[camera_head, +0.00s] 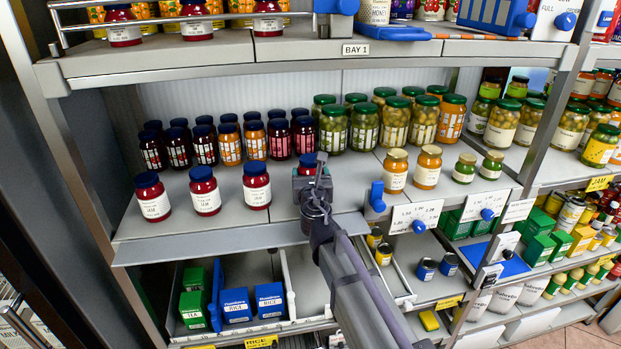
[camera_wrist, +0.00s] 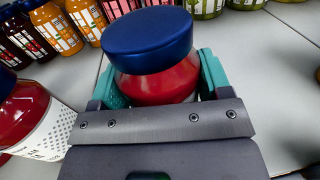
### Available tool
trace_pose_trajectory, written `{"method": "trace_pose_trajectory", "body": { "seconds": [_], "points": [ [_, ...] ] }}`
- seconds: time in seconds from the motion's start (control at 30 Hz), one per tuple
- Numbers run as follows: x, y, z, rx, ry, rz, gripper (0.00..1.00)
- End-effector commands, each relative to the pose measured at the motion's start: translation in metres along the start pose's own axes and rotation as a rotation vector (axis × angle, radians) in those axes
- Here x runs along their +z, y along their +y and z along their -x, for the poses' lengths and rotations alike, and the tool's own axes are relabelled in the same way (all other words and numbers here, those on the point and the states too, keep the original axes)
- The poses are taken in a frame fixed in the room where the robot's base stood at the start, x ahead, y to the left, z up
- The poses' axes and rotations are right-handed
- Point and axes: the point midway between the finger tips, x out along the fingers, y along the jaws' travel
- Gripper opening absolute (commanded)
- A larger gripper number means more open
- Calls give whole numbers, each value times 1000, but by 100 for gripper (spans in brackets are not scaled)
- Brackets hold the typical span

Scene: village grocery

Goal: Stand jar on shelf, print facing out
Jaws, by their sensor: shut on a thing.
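A red jar with a dark blue lid (camera_head: 307,160) is between the fingers of my gripper (camera_head: 311,185), at the front of the middle shelf (camera_head: 240,231). In the wrist view the jar (camera_wrist: 158,82) looks upright, with teal fingers (camera_wrist: 158,84) closed on both sides. The part of its side that shows is plain red; my gripper hides the lower part, so I cannot see its print. I cannot tell whether its base touches the shelf. Three similar red jars (camera_head: 257,187) stand in a row to its left, white labels facing out.
Behind stand rows of dark, orange and red jars (camera_head: 229,146) and green-lidded olive jars (camera_head: 363,130). Bare shelf lies right of the held jar. Another shelf is overhead.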

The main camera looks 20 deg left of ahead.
Motion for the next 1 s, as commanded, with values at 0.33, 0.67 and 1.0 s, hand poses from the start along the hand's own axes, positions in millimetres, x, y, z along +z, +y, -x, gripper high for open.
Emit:
{"method": "trace_pose_trajectory", "body": {
  "seconds": [0.33,0.67,1.0],
  "points": [
    [-1,0,0,0,0,0,97],
    [2,0,8,0,0,0,97],
    [2,-1,93,1,0,0,97]
  ]
}}
